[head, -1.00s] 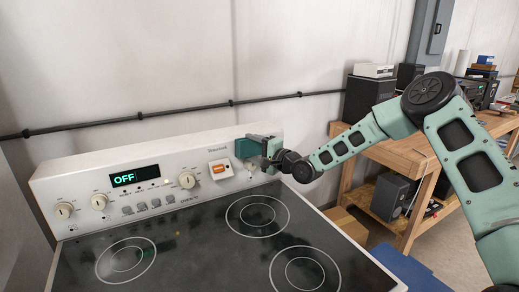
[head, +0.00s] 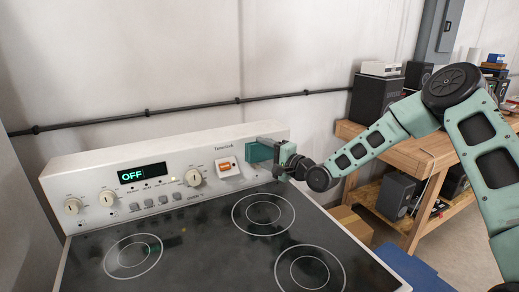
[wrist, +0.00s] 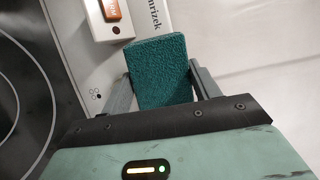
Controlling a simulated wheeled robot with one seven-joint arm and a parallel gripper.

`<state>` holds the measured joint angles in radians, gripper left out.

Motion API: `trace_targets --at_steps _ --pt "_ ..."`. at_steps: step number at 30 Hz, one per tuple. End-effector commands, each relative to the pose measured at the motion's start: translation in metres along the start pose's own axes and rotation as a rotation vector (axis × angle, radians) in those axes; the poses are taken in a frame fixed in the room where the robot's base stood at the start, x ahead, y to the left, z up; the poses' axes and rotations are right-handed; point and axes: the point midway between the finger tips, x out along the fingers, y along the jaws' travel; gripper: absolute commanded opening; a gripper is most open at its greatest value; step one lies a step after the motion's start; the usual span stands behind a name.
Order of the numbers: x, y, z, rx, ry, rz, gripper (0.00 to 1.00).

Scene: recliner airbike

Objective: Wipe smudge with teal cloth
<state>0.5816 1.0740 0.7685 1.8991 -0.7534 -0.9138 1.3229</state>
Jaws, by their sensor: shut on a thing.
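My gripper (head: 270,150) is shut on the teal cloth (head: 258,152), a thick, rough-textured pad. In the wrist view the cloth (wrist: 158,70) sits between both fingers and sticks out past them. In the head view the cloth is at the right end of the stove's upright control panel (head: 120,178), right of the orange switch (head: 225,167). I cannot tell whether it touches the panel. Dark cloudy marks and a faint brownish patch (head: 174,242) show on the black cooktop (head: 200,255); I cannot tell which is the smudge and which is reflection.
Several knobs (head: 108,198) and small buttons stick out of the panel beside a display (head: 142,175) reading OFF. A black pipe (head: 190,108) runs along the wall behind. A wooden workbench (head: 410,155) with boxes stands at right. The cooktop is clear of objects.

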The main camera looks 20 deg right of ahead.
Motion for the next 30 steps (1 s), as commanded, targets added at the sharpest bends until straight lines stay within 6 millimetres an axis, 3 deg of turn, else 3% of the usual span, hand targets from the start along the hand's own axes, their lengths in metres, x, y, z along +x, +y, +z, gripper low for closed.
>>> trace_targets --at_steps 14,24,30 --pt "-0.011 0.0 0.004 0.0 0.001 0.001 0.4" --pt "-0.034 -0.001 0.013 0.0 0.002 0.001 0.4" --pt "-0.038 0.0 0.015 0.0 0.001 0.001 0.4"
